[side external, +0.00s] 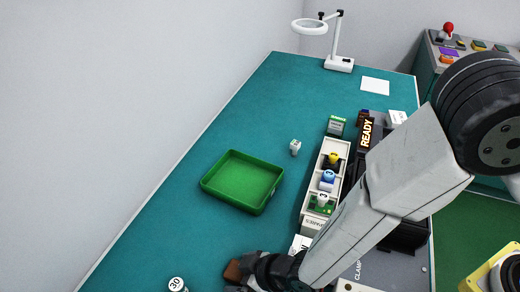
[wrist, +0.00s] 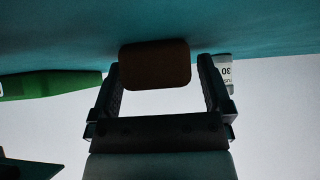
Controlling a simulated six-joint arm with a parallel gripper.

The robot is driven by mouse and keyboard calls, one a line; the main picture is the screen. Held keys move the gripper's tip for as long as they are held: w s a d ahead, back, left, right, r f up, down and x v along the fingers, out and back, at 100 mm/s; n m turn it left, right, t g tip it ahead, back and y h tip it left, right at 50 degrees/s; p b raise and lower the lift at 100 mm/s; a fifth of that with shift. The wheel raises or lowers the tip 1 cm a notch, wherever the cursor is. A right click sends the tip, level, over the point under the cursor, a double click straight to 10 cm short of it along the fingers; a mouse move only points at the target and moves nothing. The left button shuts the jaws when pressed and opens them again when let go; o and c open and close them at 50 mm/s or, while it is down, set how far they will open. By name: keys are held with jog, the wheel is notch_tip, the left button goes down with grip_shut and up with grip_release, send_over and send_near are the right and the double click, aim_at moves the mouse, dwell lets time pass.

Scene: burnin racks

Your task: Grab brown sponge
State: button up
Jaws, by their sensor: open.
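The brown sponge (side external: 232,270) lies on the teal table near the bottom of the side view, partly hidden by my gripper (side external: 243,278). In the wrist view the sponge (wrist: 155,66) is a dark brown block at the fingertips of my gripper (wrist: 158,62). The fingers are open, one on each side of it. A small gap shows at the right finger. The left finger looks very close to the sponge, and I cannot tell whether it touches.
A green tray (side external: 204,183) stands on the table, left of a white bin row (side external: 309,208) with small coloured items. A white "30" container (side external: 177,284) stands left of the sponge; it also shows in the wrist view (wrist: 225,72). The table's left part is clear.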

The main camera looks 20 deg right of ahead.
dwell(0.3)
jog(key=c, duration=1.2)
jog(key=shift+r, duration=0.2)
jog(key=shift+r, duration=4.8)
